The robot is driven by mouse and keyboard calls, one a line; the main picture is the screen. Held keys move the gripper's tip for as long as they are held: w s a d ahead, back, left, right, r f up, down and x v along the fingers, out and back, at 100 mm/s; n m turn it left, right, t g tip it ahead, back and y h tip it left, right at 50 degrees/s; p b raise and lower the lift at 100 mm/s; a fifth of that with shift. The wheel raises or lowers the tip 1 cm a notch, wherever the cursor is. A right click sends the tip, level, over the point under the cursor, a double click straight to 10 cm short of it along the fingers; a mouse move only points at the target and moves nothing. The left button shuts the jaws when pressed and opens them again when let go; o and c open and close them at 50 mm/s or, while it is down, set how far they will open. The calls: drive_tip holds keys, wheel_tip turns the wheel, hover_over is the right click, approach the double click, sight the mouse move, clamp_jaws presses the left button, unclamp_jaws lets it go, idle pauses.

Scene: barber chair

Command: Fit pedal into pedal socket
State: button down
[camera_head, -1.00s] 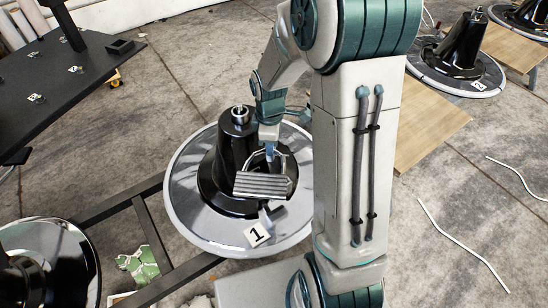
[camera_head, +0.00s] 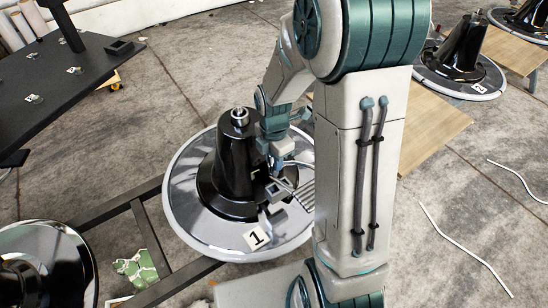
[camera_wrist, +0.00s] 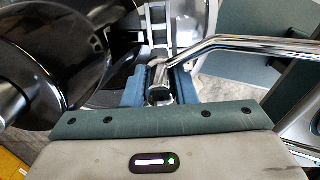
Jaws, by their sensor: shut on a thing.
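The pedal (camera_head: 305,191) is a ridged grey plate on a bent metal rod, partly hidden behind my arm in the head view. My gripper (camera_head: 279,164) is shut on the pedal's rod, close to the right side of the black chair base (camera_head: 228,160). In the wrist view the blue fingers of my gripper (camera_wrist: 160,88) close around the end of the shiny rod (camera_wrist: 245,44), which runs off to the right. A grey square bracket, seemingly the pedal socket (camera_head: 277,191), sits low on the base near my gripper. I cannot tell whether the rod touches it.
The base stands on a round silver plate (camera_head: 188,222) with a tag marked 1 (camera_head: 257,238). A dark table (camera_head: 60,85) is at the upper left. Another base (camera_head: 460,50) stands at the upper right. A dark frame rail (camera_head: 115,203) lies left of the plate.

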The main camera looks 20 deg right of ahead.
drive_tip(key=shift+r, duration=0.1)
drive_tip(key=shift+f+b, duration=3.7)
drive_tip(key=shift+f, duration=1.95)
drive_tip(key=shift+f, duration=0.45)
drive_tip(key=c, duration=1.1)
unclamp_jaws()
drive_tip(key=shift+r, duration=0.1)
wheel_tip(320, 180, up, 8)
drive_tip(key=p, duration=0.7)
